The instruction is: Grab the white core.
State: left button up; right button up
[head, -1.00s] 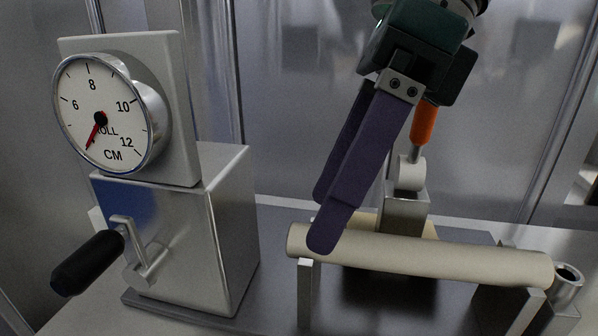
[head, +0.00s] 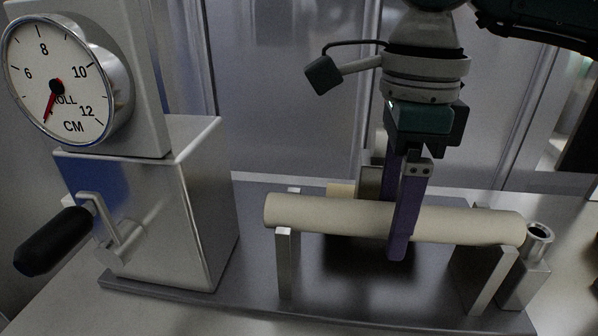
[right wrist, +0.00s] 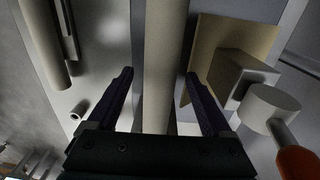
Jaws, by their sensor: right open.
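The white core (head: 330,217), a long cream-white cylinder, lies level across metal supports at the middle right of the head view. It also shows in the right wrist view (right wrist: 165,50), running up the middle. My right gripper (head: 396,228) points down over the core, right of its middle. Its purple fingers are open; one hangs in front of the core and the other goes behind it, partly hidden. In the right wrist view the fingers (right wrist: 160,76) stand on either side of the core, with gaps showing. My left gripper is not in view.
A metal machine (head: 190,200) with a dial (head: 62,82) and a black crank handle (head: 52,240) stands left of the core. A short open tube (head: 538,236) stands at the core's right end. An orange handle (right wrist: 298,162) shows in the right wrist view.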

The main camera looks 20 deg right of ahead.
jog(key=shift+f, duration=0.1)
grip_shut()
dwell(0.7)
